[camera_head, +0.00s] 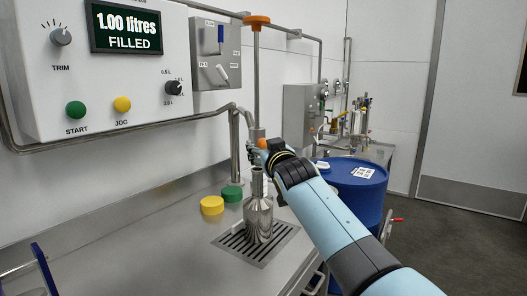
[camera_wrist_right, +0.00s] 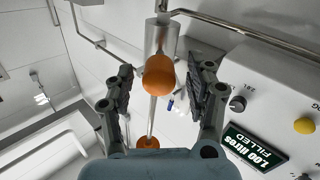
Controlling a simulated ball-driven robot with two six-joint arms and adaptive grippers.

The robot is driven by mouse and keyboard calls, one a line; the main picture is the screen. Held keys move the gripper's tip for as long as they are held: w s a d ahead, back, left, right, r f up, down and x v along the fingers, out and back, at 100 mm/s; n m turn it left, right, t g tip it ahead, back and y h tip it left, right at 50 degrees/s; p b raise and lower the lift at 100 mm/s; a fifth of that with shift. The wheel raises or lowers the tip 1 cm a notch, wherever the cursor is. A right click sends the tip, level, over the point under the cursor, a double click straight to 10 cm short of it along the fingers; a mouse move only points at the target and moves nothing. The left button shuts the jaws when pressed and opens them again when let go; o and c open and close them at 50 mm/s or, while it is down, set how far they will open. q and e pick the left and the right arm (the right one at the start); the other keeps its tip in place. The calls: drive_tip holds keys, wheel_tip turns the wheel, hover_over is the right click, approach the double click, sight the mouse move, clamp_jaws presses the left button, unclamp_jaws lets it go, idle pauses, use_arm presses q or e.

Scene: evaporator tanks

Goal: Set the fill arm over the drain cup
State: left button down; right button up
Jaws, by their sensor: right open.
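The fill arm is a steel pipe (camera_head: 190,118) running along the wall under the control panel to an upright steel head. An orange ball knob (camera_wrist_right: 159,76) on the steel head (camera_wrist_right: 161,38) lies between the spread fingers of my right gripper (camera_wrist_right: 160,88), with gaps on both sides. In the head view my right gripper (camera_head: 258,152) is around this knob, partly hiding the head. A steel bottle (camera_head: 258,218) stands upright below on the drain grate (camera_head: 232,246). I cannot make out a drain cup. My left gripper is not in view.
The panel (camera_head: 110,70) reads 1.00 litres, FILLED. An upright rod with an orange cap (camera_head: 256,20) rises behind my gripper. A blue drum (camera_head: 358,180) stands right.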

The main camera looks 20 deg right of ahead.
drive_tip(key=shift+w+d+f, duration=0.1)
drive_tip(key=shift+w, duration=0.8)
clamp_jaws()
